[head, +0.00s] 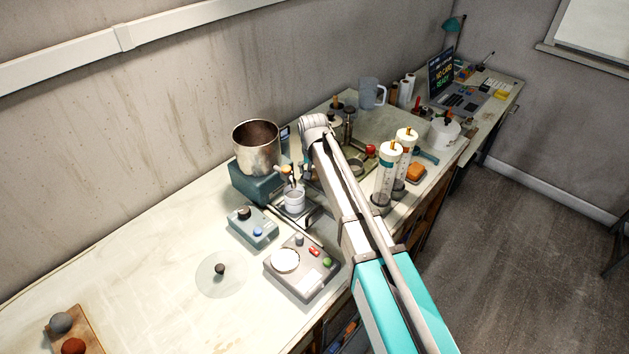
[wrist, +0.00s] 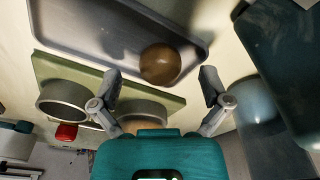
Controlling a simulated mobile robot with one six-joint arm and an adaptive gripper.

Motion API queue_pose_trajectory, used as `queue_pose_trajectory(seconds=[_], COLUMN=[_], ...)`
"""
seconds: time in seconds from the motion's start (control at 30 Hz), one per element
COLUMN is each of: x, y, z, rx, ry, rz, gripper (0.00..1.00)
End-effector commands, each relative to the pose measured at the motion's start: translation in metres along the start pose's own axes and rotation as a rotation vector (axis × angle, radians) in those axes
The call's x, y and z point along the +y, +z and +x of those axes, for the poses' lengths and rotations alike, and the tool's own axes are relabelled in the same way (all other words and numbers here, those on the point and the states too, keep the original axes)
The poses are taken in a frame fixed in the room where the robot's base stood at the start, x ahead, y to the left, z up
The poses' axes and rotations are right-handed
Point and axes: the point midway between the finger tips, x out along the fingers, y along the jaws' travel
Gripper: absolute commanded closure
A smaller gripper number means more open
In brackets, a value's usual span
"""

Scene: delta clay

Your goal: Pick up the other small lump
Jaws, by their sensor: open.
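A round brown lump (wrist: 160,64) lies at the edge of a grey tray (wrist: 95,32) in the wrist view. My gripper (wrist: 160,84) is open, its two fingers spread to either side just below the lump in the picture. Nothing is between the fingertips that I can see as held, and the lump appears clear of both fingers. In the head view my arm hides most of that area, and I cannot make out the lump there.
A green holder (wrist: 60,72) with round cups sits beside the tray, near my fingers. A bluish translucent cylinder (wrist: 258,105) stands close on the right. In the head view, a metal pot (head: 256,150) and two tall white-capped cylinders (head: 388,178) flank my arm.

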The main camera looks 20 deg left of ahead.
Motion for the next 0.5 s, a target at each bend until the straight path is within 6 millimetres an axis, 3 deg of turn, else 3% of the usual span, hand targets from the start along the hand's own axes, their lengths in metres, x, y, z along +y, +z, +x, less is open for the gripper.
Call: queue_pose_trajectory(seconds=[0.13,0.5], x=[-0.0001,-0.0001], y=[0.0002,0.0001], z=[0.0098,0.0102], rx=[0.000,0.000], ry=[0.000,0.000], rz=[0.000,0.000], gripper=[0.04,0.04])
